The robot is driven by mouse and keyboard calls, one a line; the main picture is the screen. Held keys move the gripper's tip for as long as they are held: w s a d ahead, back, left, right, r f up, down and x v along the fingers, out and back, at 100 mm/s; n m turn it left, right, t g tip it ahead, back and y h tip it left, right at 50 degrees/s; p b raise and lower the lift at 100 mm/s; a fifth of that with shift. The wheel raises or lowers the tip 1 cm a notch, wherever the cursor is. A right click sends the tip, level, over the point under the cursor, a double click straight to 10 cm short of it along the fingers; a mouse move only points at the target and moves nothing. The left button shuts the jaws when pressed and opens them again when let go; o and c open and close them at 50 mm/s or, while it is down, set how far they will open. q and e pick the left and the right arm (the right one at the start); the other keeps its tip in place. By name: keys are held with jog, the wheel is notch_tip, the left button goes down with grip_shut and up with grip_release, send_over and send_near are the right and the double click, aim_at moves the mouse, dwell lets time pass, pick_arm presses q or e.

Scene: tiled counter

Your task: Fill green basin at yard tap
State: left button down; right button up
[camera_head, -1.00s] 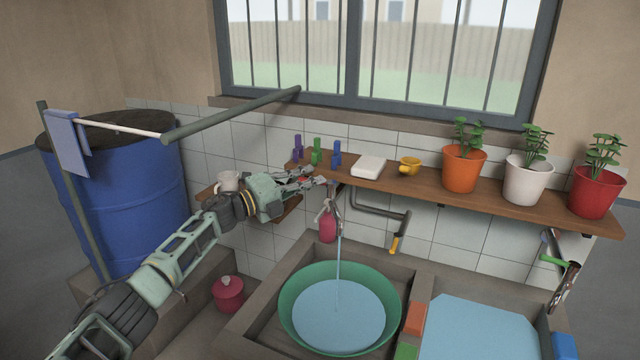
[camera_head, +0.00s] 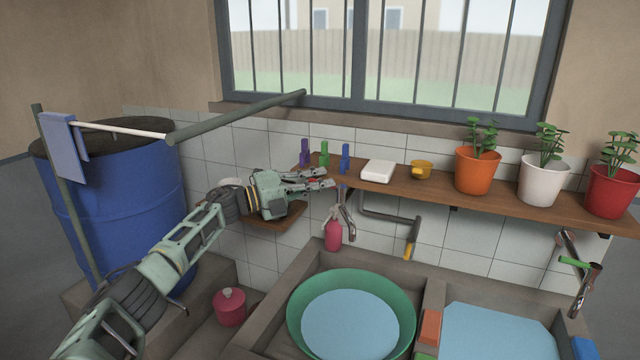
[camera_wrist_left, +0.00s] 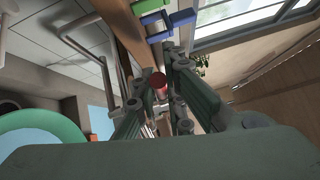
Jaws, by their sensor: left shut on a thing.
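The green basin (camera_head: 352,279) sits in the left sink bay with a wide pool of water in it. It also shows at the left of the left wrist view (camera_wrist_left: 68,126). The metal tap (camera_head: 348,217) is on the wall above and behind the basin; no stream falls from its spout. My left gripper (camera_head: 322,178) is at the top of this tap, shut on the red tap handle (camera_wrist_left: 158,80), which shows between the fingers in the left wrist view. The fingers partly hide the handle. My right gripper is not in view.
A wooden shelf (camera_head: 440,187) with pegs, a white block, a yellow cup and potted plants runs beside the gripper. A pink bottle (camera_head: 333,235) is by the tap. A second water-filled bay (camera_head: 495,335) lies right. A blue barrel (camera_head: 125,205) stands left.

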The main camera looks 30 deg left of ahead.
pick_arm(q)
jog(key=c, duration=1.8)
grip_release()
jog(key=shift+w+d, duration=0.1)
jog(key=shift+d, duration=0.05)
jog(key=v, duration=1.1)
jog(key=shift+s+a, duration=0.25)
jog(key=shift+s, duration=0.1)
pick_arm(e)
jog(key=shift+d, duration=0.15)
